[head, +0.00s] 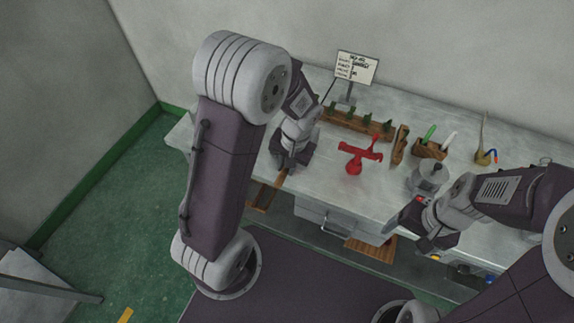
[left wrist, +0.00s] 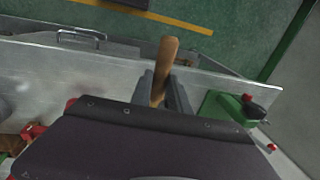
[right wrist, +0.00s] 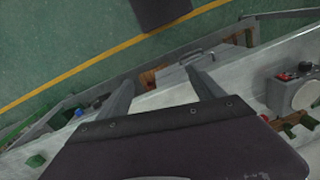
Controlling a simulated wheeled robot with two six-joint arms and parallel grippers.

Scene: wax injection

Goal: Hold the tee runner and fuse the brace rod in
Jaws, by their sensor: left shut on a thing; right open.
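A red branched piece (head: 360,153), which looks like the tee runner, stands on the bench near the middle in the head view. I cannot pick out the brace rod for certain. My left gripper (head: 285,170) is left of the red piece, over the bench's front edge. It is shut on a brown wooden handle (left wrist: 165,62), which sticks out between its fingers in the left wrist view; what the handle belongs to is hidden. My right gripper (head: 428,243) is by the bench front at the right. Its fingers (right wrist: 162,92) are apart with nothing between them.
A wooden rack with green posts (head: 350,123) stands behind the red piece. A wooden holder (head: 430,151) carries a green and a white tool. A grey round pot (head: 428,177) is right of the red piece. A sign (head: 356,68) stands at the back.

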